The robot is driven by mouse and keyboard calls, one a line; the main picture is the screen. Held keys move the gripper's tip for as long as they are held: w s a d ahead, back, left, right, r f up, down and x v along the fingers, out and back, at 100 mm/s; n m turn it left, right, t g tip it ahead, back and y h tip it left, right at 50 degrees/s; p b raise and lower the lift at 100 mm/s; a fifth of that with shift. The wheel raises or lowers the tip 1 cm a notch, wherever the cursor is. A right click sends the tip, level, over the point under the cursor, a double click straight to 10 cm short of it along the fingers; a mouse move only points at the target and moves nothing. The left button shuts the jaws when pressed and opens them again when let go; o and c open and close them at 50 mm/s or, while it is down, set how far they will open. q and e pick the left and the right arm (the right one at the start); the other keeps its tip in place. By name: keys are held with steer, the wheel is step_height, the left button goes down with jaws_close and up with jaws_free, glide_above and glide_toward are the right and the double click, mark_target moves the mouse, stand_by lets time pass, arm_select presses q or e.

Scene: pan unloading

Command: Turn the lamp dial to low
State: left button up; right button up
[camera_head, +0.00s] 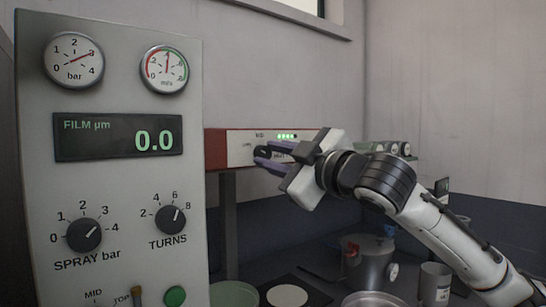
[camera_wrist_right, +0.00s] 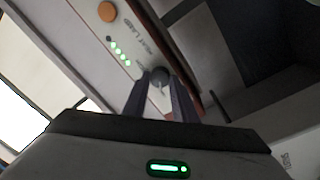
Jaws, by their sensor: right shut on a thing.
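The lamp dial (camera_head: 261,152) is a small dark round knob on the front of a red and white lamp box (camera_head: 216,149) at mid-picture in the head view. My right gripper (camera_head: 264,156) reaches it from the right, with its two purplish fingers on either side of the knob. In the right wrist view the dial (camera_wrist_right: 159,75) sits between the fingertips of the right gripper (camera_wrist_right: 160,84), which is shut on it. The fingers partly hide the dial and its labels, and its pointer setting cannot be read. My left gripper is in neither view.
A row of green lights (camera_head: 286,136) is lit on the lamp box, and an orange button (camera_wrist_right: 107,12) is beyond them. A grey control panel (camera_head: 120,190) with gauges and knobs fills the left. Pots and a cup (camera_head: 435,283) stand below my right arm.

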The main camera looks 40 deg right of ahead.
steer(key=o, duration=1)
steer(key=shift+o, duration=0.2)
steer(key=shift+s, duration=0.1)
steer(key=shift+s+f+b, duration=0.15)
steer(key=shift+s+b, duration=0.05)
steer(key=shift+b, duration=0.15)
steer(key=s+a+b, duration=0.1)
steer(key=s+b, duration=0.3)
steer(key=s, duration=0.5)
steer(key=shift+s+a+f+b, duration=0.2)
steer(key=shift+s+a+b, duration=0.1)
steer(key=shift+s, duration=0.05)
